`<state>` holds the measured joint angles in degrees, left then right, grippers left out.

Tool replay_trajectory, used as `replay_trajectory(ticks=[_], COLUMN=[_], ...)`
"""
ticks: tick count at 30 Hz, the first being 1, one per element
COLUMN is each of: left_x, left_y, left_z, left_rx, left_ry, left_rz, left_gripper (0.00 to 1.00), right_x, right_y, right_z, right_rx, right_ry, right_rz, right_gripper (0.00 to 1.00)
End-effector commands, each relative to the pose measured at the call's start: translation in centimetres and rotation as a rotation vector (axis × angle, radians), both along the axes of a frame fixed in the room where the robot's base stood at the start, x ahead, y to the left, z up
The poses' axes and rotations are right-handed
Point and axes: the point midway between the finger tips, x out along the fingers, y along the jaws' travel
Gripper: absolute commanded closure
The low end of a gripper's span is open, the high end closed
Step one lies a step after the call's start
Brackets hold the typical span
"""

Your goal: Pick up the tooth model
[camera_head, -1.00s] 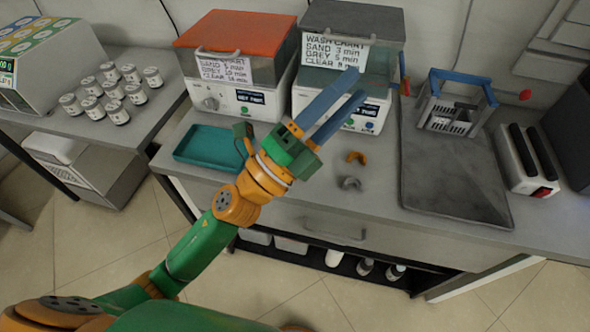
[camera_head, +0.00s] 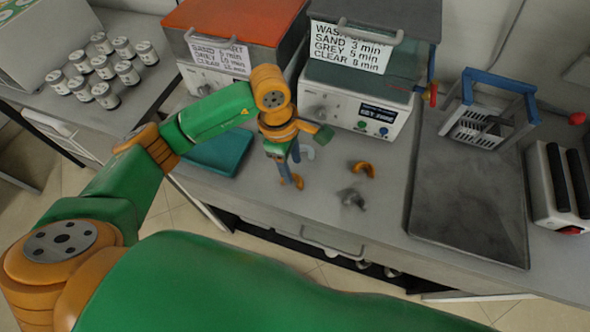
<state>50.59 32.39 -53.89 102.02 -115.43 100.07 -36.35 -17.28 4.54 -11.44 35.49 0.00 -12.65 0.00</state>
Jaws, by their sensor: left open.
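Several small arch-shaped tooth models lie on the grey bench. One orange model (camera_head: 363,170) and one grey model (camera_head: 352,199) lie to the right of my left gripper (camera_head: 291,168). Another orange model (camera_head: 298,183) is right at its blue fingertips, partly covered by them. A pale model (camera_head: 308,152) shows just behind the fingers. My left gripper points down, open, with its fingers low over the bench. I cannot tell whether they touch the orange model. My right gripper is not in view.
A teal tray (camera_head: 217,150) lies left of the gripper, partly behind my arm. Two machines, orange-lidded (camera_head: 235,30) and grey-lidded (camera_head: 375,80), stand behind. White jars (camera_head: 105,68) stand far left.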

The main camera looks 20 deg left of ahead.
Motion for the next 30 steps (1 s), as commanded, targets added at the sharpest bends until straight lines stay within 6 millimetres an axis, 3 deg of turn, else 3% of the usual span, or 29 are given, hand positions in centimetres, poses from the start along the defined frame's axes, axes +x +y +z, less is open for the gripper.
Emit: replay_trajectory(ticks=[1,4,11,18,30], left_x=[-0.2,-0.1,0.0,0.0,0.0], left_y=[-0.1,-0.4,-0.4,-0.5,-0.5], left_z=[-0.6,-2.3,-2.9,-2.8,-2.5], left_rx=[0.0,-0.002,-0.003,-0.004,-0.005], left_ry=[0.006,0.005,0.0,0.0,-0.001], left_rz=[0.001,0.0,0.0,0.0,-0.001], left_gripper=[0.46,0.46,0.46,1.0,1.0], right_x=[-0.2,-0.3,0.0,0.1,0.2], right_y=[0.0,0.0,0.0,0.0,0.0], right_z=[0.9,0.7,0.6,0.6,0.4], right_rx=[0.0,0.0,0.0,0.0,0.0], right_ry=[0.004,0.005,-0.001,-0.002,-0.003], right_rz=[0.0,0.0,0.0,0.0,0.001], right_gripper=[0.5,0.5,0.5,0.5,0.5])
